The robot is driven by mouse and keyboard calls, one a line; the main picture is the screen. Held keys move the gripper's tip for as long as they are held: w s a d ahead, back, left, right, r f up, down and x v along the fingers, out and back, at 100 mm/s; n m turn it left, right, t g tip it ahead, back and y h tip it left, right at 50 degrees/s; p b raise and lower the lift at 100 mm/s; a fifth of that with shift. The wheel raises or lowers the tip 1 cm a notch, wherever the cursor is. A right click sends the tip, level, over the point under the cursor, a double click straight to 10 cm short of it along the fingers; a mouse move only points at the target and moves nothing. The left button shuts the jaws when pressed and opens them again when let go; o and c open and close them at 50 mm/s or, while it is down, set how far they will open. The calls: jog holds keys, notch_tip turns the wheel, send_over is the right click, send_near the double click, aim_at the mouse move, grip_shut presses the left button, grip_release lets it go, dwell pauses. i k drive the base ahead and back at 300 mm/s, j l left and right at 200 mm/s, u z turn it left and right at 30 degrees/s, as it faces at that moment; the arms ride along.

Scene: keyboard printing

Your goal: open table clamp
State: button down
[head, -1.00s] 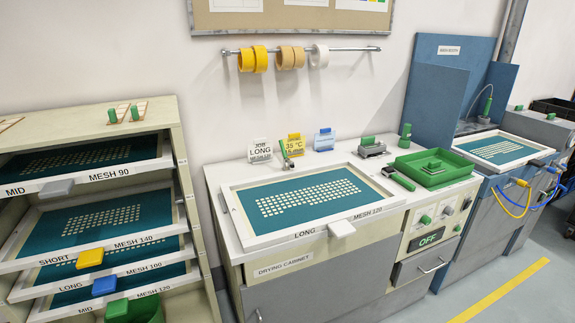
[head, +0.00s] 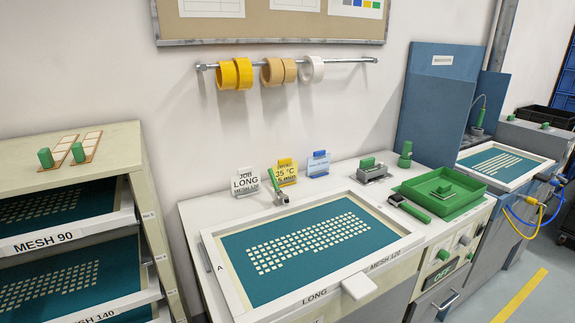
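A small metal clamp with a green handle (head: 278,188) stands on the white cabinet top, at the back edge of the framed screen. Its handle points up and leans a little to the left; I cannot tell whether its jaw presses on the frame. The framed screen (head: 215,258) lies flat, with a teal mesh and rows of pale key shapes, marked LONG and MESH 120. A white tab (head: 359,286) sticks out from its front edge. My gripper is not in view.
Job cards (head: 245,181) stand behind the screen. To the right are a green tray (head: 470,198), a green-handled tool (head: 411,208) and a grey block with a green top (head: 372,172). A screen rack (head: 100,150) stands left. Tape rolls (head: 235,74) hang above.

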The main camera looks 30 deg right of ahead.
aim_at(276, 186)
jog(key=i+j+z, duration=0.35)
jog(key=i, duration=0.3)
jog(key=i+j+z, duration=0.4)
jog(key=i, duration=0.2)
